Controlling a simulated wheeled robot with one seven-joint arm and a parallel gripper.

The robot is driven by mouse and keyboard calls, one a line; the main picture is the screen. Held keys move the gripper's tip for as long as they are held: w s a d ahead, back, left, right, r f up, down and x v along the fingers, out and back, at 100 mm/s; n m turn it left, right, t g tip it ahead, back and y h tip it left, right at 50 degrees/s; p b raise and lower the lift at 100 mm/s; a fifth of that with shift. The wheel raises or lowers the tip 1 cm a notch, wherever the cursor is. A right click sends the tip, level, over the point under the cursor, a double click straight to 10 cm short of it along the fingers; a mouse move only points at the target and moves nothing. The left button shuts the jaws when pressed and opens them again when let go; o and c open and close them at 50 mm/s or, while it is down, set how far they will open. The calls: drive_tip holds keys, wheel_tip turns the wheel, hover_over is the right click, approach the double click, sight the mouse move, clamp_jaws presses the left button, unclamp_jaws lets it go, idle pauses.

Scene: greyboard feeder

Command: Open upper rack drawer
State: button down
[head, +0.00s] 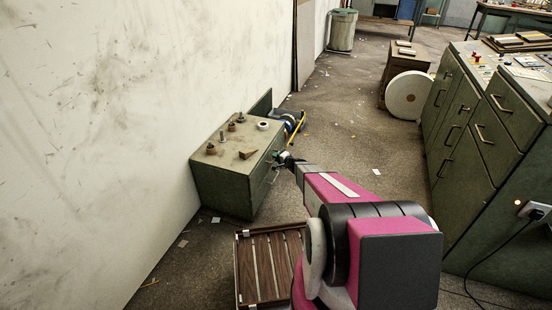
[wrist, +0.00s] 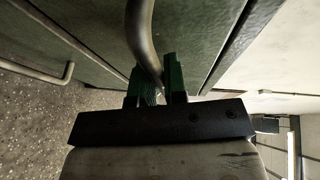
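The rack (head: 222,180) is a low green cabinet against the left wall. Its drawer fronts face right, towards my gripper (head: 285,158). In the wrist view, the upper drawer front (wrist: 205,30) fills the top middle, with a curved metal handle (wrist: 142,35) running down between the two green fingers of my gripper (wrist: 161,84). The fingers are close together and look shut on the handle. The lower drawer's handle (wrist: 65,75) shows at the left of the wrist view, apart from the gripper. I see no clear opening of the upper drawer; my gripper partly hides its front.
Small parts, a wedge (head: 248,153) and a white roll (head: 263,125) stand on the rack top. A slatted wooden crate (head: 243,270) lies on the floor in front. A long green cabinet (head: 470,130) stands right. The floor between is mostly clear.

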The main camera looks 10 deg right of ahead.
drive_tip(key=shift+s+d, duration=0.1)
drive_tip(key=s+d, duration=0.6)
drive_tip(key=d, duration=0.5)
drive_tip(key=s+d, duration=0.7)
drive_tip(key=d, duration=0.4)
drive_tip(key=shift+d, duration=0.15)
drive_tip(key=c, duration=1.2)
unclamp_jaws()
drive_tip(key=v, duration=1)
drive_tip(key=shift+s+d+r, duration=0.1)
drive_tip(key=shift+s+d, duration=0.15)
